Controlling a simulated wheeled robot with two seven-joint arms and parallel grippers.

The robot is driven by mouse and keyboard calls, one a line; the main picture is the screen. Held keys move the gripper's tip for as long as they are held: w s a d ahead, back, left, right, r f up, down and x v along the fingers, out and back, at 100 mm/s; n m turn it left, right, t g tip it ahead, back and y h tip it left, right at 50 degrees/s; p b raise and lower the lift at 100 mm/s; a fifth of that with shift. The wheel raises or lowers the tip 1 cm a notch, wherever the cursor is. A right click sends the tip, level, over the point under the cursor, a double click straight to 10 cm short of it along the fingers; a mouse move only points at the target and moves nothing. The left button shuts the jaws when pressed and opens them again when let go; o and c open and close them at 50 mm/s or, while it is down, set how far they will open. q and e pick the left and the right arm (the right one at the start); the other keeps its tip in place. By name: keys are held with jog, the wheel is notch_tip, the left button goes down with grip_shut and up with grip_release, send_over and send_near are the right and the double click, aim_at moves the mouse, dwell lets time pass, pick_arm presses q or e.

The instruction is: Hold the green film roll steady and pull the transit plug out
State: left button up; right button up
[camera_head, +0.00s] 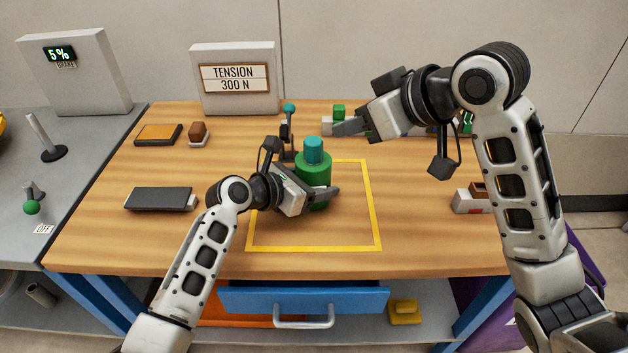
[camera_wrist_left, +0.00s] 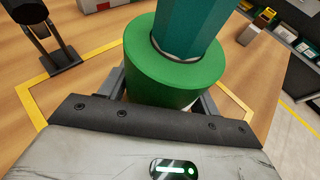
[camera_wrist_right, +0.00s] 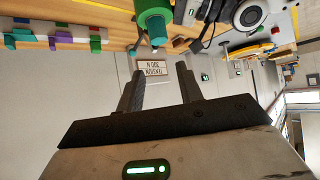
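The green film roll (camera_head: 313,188) stands upright inside the yellow outline on the table. The teal transit plug (camera_head: 313,150) sticks up from its top; in the left wrist view the plug (camera_wrist_left: 188,25) sits in the roll's centre (camera_wrist_left: 170,72). My left gripper (camera_head: 325,192) is low at the roll, its fingers on either side and closed against it. My right gripper (camera_head: 345,127) is open and empty, behind and to the right of the plug, not touching it. The right wrist view shows the roll (camera_wrist_right: 153,12) and plug (camera_wrist_right: 157,36) beyond the fingers, the picture upside down.
The yellow outline (camera_head: 374,215) has bare wood around it. A dark post with a teal knob (camera_head: 289,109) stands just behind the roll. A dark flat block (camera_head: 160,199) lies left. A tension sign (camera_head: 235,78) stands at the back. The blue drawer (camera_head: 250,299) is below.

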jog(key=o, duration=0.4)
jog(key=shift+c, duration=0.2)
jog(key=shift+o, duration=0.4)
jog(key=shift+w+a, duration=0.15)
jog(key=n+g+h, duration=0.4)
jog(key=n+g, duration=0.1)
jog(key=g, duration=0.1)
send_near(314, 141)
jog(key=x, duration=1)
jog(key=shift+w+f, duration=0.1)
jog(key=shift+f, duration=0.3)
grip_shut()
